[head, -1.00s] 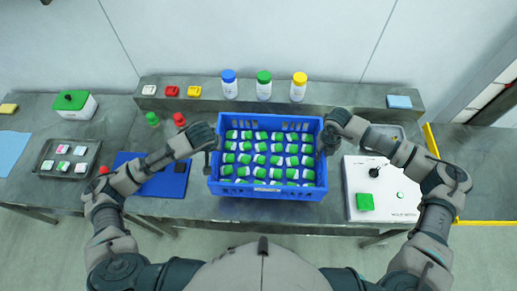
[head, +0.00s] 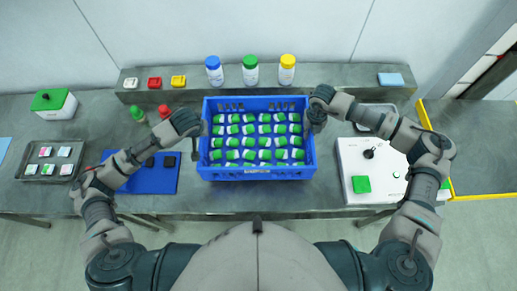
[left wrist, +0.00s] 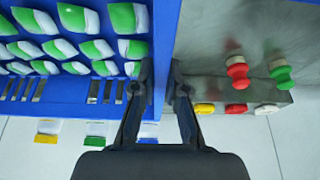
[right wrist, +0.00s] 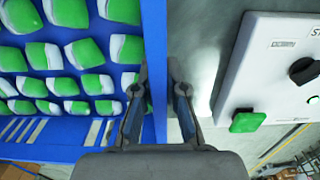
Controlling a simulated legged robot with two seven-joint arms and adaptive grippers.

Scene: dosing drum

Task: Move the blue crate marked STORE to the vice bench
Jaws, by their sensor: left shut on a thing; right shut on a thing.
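A blue crate (head: 232,173) full of several green-and-white packets is in the middle of the head view, over the grey bench. A small pale label is on its front wall, too small to read. My left gripper (head: 197,145) is shut on its left side wall, and my right gripper (head: 316,122) is shut on its right side wall. The crate wall also shows between the fingers in the left wrist view (left wrist: 165,35) and the right wrist view (right wrist: 155,40). The crate looks level. I cannot tell whether it touches the bench. No vice is recognisable.
A white panel (head: 385,190) with a green button is close on the right. A blue mat (head: 150,182) is on the left. Three capped bottles (head: 251,72) stand on the ledge behind. Red (head: 164,111) and green (head: 138,114) items are back left. Yellow edging (head: 452,190) is at far right.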

